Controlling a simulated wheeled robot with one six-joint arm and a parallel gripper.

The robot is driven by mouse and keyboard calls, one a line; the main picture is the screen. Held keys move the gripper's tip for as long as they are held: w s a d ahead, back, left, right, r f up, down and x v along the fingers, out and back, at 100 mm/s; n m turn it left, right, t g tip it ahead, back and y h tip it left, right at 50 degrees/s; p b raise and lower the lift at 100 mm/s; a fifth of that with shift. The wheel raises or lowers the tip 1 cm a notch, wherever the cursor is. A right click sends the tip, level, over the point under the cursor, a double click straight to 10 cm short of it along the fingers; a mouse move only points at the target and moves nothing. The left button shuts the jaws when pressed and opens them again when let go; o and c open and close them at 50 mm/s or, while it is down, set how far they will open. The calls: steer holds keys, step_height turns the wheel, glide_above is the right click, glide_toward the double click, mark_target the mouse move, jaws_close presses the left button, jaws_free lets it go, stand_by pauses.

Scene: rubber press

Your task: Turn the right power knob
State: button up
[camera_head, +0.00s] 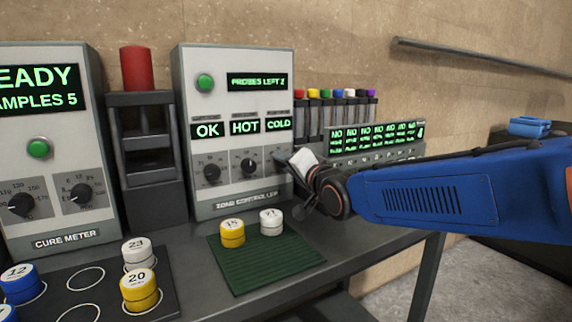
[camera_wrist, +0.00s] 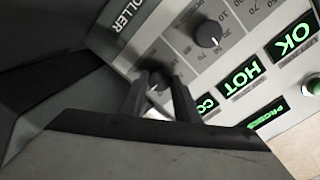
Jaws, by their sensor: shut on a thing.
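The zone controller (camera_head: 236,130) is a pale upright panel with OK, HOT and COLD displays above a row of dark knobs. The right knob (camera_wrist: 158,75), under the COLD display (camera_head: 279,124), shows between my fingers in the wrist view. My gripper (camera_head: 294,176) covers most of it in the head view. My gripper (camera_wrist: 158,90) is shut on this knob, one finger on each side. The middle knob (camera_head: 249,166) is free and also shows in the wrist view (camera_wrist: 208,35). The left knob (camera_head: 212,173) is free too. The right knob's pointer angle is hidden.
A cure meter (camera_head: 66,237) and a press with a red top (camera_head: 137,70) stand left. A green mat (camera_head: 262,262) with yellow and white pucks lies in front. A rack of coloured-cap tubes (camera_head: 342,112) and a NO-display box (camera_head: 376,137) stand right, close to my arm.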

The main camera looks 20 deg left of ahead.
stand_by(0.4)
steer(key=o, duration=1)
steer(key=shift+o, duration=0.2)
steer(key=shift+d, duration=0.1)
steer(key=f+v, duration=0.1)
steer(key=v, duration=1.6)
steer(key=shift+r, duration=0.4)
steer(key=shift+s+d, duration=0.1)
steer(key=shift+s, duration=0.05)
